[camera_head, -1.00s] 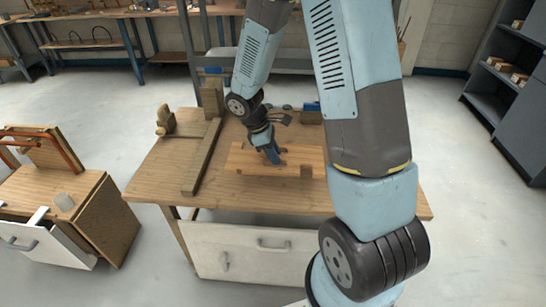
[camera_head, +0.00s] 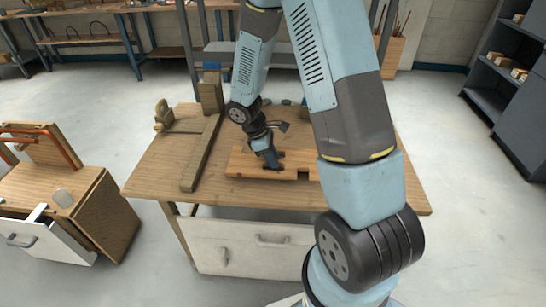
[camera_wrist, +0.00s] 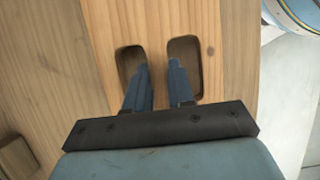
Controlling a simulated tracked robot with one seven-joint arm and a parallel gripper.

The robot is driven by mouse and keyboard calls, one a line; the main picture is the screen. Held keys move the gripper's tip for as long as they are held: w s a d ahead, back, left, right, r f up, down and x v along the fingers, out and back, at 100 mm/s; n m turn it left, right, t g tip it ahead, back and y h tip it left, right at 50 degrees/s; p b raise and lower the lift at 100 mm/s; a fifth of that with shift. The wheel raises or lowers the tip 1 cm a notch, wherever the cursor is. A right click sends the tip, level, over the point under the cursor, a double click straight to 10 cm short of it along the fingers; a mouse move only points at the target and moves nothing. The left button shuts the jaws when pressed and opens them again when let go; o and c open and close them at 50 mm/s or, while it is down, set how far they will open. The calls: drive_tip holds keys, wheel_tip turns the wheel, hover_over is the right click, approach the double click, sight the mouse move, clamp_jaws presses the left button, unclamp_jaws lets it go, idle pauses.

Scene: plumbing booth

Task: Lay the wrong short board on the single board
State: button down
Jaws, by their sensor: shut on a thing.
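A light wooden board (camera_head: 242,163) with two rounded slots shows at the middle of the workbench. In the wrist view the board (camera_wrist: 224,40) fills the middle, with a slot on each side of a narrow strip. My gripper (camera_head: 270,164) points down at it. In the wrist view the fingers of my gripper (camera_wrist: 158,72) reach into the two slots and are shut on the strip between them. The board looks roughly level and low over the bench. I cannot tell which other board lies under it, or whether they touch.
The wooden workbench (camera_head: 160,185) has a long timber bar (camera_head: 203,155) across its left part, an upright block (camera_head: 211,92) behind it and a wooden tool (camera_head: 163,116) at the back left. A cabinet with copper pipe (camera_head: 95,210) stands left. My arm hides the bench's right side.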

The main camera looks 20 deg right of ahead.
drive_tip(key=shift+f, duration=0.45)
drive_tip(key=c, duration=1)
unclamp_jaws()
drive_tip(key=shift+r, duration=0.1)
